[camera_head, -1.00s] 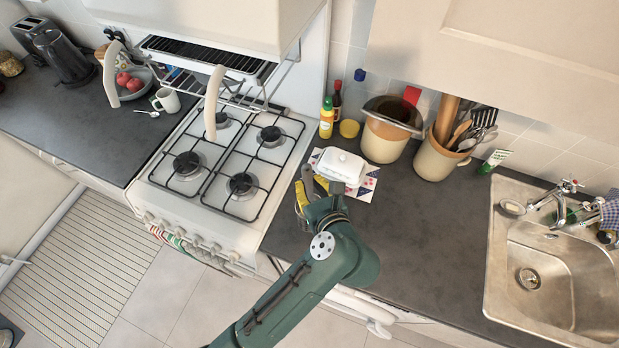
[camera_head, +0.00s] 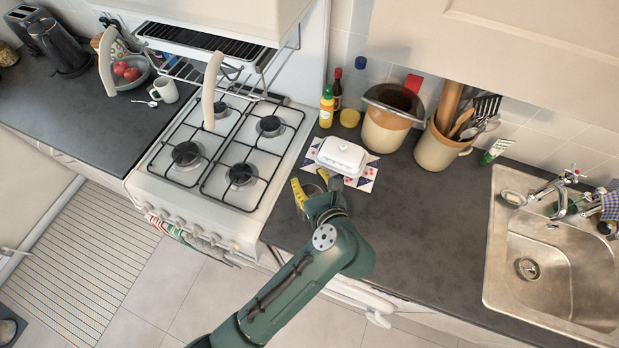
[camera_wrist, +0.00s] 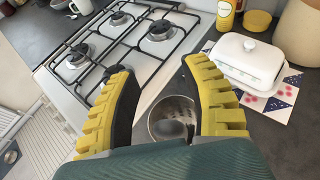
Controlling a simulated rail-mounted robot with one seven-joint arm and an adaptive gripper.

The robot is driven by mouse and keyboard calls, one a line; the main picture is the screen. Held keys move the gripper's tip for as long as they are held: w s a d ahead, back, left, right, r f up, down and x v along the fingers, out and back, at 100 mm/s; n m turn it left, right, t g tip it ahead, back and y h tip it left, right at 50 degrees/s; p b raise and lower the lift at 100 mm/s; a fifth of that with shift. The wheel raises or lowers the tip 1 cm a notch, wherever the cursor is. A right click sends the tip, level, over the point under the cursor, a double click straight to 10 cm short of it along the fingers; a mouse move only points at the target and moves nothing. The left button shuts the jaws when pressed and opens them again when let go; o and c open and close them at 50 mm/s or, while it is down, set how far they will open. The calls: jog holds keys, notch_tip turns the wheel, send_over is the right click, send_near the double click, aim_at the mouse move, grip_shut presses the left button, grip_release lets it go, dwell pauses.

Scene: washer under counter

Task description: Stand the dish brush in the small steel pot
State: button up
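My gripper (camera_head: 312,180) is over the counter just right of the stove, in front of the white butter dish. In the wrist view its two yellow, black-padded fingers (camera_wrist: 157,66) are spread wide apart. A small round steel pot (camera_wrist: 160,108) shows between and below them; only a bit of it (camera_head: 313,190) shows in the head view. A grey rounded shape (camera_wrist: 173,131) appears inside the pot; I cannot tell whether it is part of the dish brush or the pot's interior. I cannot make out the dish brush for certain in either view.
The lidded butter dish (camera_head: 340,155) on a patterned mat (camera_head: 367,180) stands close behind the gripper. The stove (camera_head: 205,210) is at left. Crocks (camera_head: 385,135) and a utensil jar (camera_head: 436,152) stand behind. Counter is clear toward the sink (camera_head: 490,235).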

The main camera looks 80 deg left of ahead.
jog(key=v, duration=1.2)
dwell(0.7)
